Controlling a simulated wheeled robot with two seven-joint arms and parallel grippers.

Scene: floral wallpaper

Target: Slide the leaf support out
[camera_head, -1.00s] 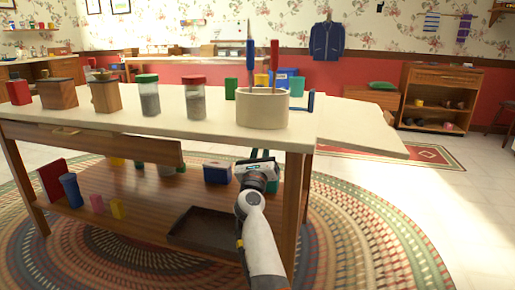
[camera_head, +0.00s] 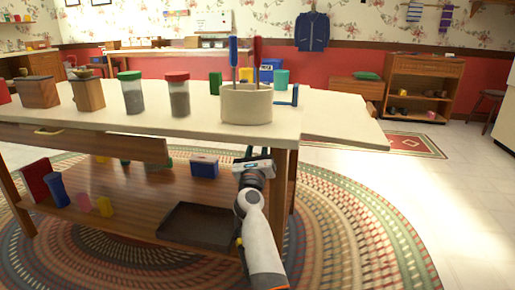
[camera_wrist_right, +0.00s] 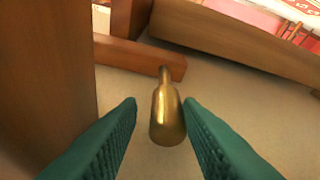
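The worktable's pale top (camera_head: 190,119) has a leaf (camera_head: 345,122) at its right end. In the right wrist view a wooden bar (camera_wrist_right: 130,54), which looks like the leaf support, ends in a brass knob (camera_wrist_right: 167,115). My right gripper (camera_wrist_right: 160,101) is open, with its green fingers on either side of the knob. The right finger is very close to the knob and a gap shows on the left; contact is unclear. In the head view my right gripper (camera_head: 256,158) is under the top's front edge, by the right table leg (camera_head: 281,190). The support is hidden there. My left gripper is out of view.
A utensil crock (camera_head: 246,104), jars (camera_head: 179,98) and wooden boxes stand on the top. A drawer (camera_head: 90,141) is in the front. The lower shelf holds a dark tray (camera_head: 199,226) and small items.

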